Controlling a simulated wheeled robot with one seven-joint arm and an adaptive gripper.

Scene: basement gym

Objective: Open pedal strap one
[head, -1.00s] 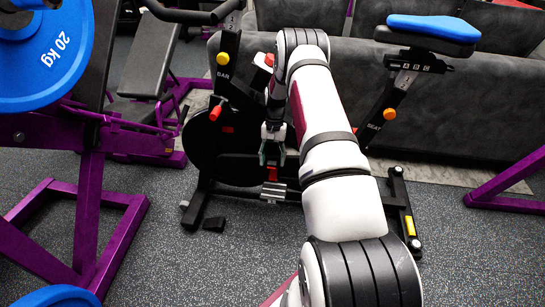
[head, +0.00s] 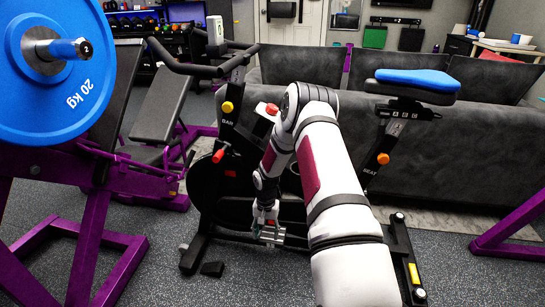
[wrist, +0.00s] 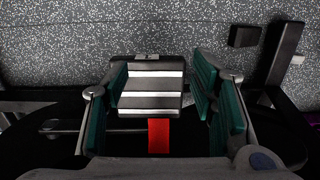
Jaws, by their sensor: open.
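The exercise bike's near pedal (head: 270,236) is a grey block low at the front of the bike. In the wrist view the pedal (wrist: 150,98) shows light and dark stripes. A red piece (wrist: 158,136), which looks like the pedal strap, lies at its lower edge. My gripper (head: 265,214) reaches down just above the pedal in the head view. In the wrist view my gripper (wrist: 163,98) is open, its green-padded fingers on either side of the pedal and strap. I cannot tell whether they touch. The other pedal is not visible.
The black bike frame (head: 225,120) and flywheel (head: 203,188) stand close behind my gripper. The blue bike seat (head: 415,80) is at the right. A purple weight rack (head: 85,230) with a blue plate (head: 60,100) stands left. Grey floor in front is clear.

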